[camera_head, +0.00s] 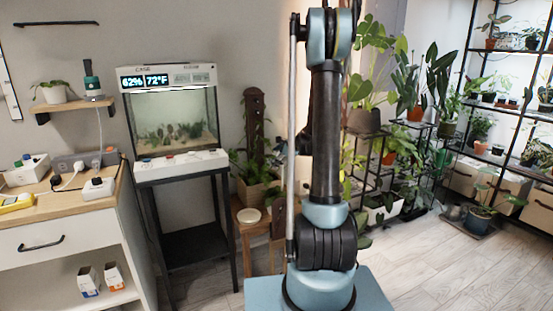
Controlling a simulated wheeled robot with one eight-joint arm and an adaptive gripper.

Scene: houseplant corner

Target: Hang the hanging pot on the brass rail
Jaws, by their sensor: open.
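I cannot make out a hanging pot in the head view. I see no rail that is clearly brass. A thin dark bar (55,24) is fixed to the wall at the upper left, and nothing hangs from it. My own arm stands upright in the middle of the picture and runs up to the top edge. My gripper is not in view. The arm hides part of the wall and of the plants behind it.
A fish tank (175,116) on a black stand is left of my arm. A wooden cabinet top (50,190) holds plugs and boxes. Plant racks (470,95) fill the right. The grey floor (440,265) is clear.

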